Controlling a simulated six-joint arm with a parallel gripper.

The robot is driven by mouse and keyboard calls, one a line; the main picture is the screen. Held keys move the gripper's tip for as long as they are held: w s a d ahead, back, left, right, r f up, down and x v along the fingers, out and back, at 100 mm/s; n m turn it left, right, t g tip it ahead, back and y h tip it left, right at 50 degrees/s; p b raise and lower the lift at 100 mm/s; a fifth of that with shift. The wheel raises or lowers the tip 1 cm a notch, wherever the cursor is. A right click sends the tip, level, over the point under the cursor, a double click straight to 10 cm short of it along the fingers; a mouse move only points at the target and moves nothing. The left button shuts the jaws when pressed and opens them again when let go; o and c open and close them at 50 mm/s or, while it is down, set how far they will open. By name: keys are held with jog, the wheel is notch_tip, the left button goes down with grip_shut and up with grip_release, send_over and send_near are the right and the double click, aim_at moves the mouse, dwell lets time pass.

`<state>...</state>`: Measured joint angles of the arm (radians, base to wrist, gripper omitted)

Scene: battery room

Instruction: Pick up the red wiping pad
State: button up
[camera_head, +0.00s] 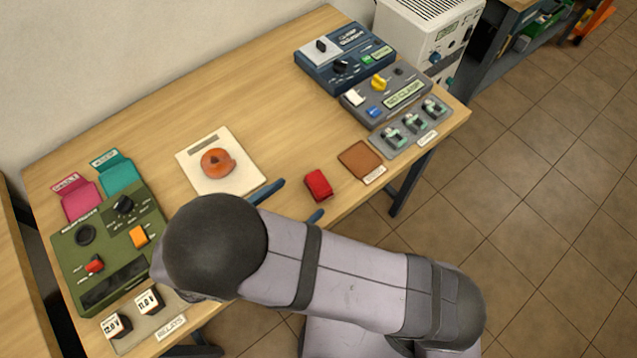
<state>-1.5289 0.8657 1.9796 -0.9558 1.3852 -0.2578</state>
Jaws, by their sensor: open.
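The red wiping pad (318,185) is a small red block lying on the wooden table near its front edge. My gripper (293,202) shows as two dark blue fingertips reaching out from behind my arm, just left of the pad. The fingers are apart and nothing shows between them. The pad lies a little beyond the fingertips to the right. The gripper's body is hidden behind my arm.
A brown square mat (361,160) lies right of the pad. A white board (196,151) with an orange ring (217,163) lies to the left. Instruments (345,58) stand at the back right, and a green unit (108,247) stands at the left. The wooden table (270,110) is bare behind the pad.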

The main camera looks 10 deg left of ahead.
aim_at(315, 186)
jog(key=shift+f, duration=0.8)
jog(key=shift+p+x, duration=0.35)
jog(key=shift+x, duration=0.75)
jog(key=shift+w+d+r+p, duration=0.15)
jog(key=shift+w+d+p, duration=0.05)
jog(key=shift+w+p, duration=0.2)
jog(key=p+x, duration=0.1)
jog(key=x, duration=0.2)
jog(key=shift+w+r, duration=0.1)
jog(key=shift+w, duration=0.05)
jog(key=shift+w+d+f, duration=0.3)
jog(key=shift+w+d, duration=0.05)
jog(key=shift+w, duration=0.1)
jog(key=shift+c, duration=0.2)
jog(key=c, duration=1.1)
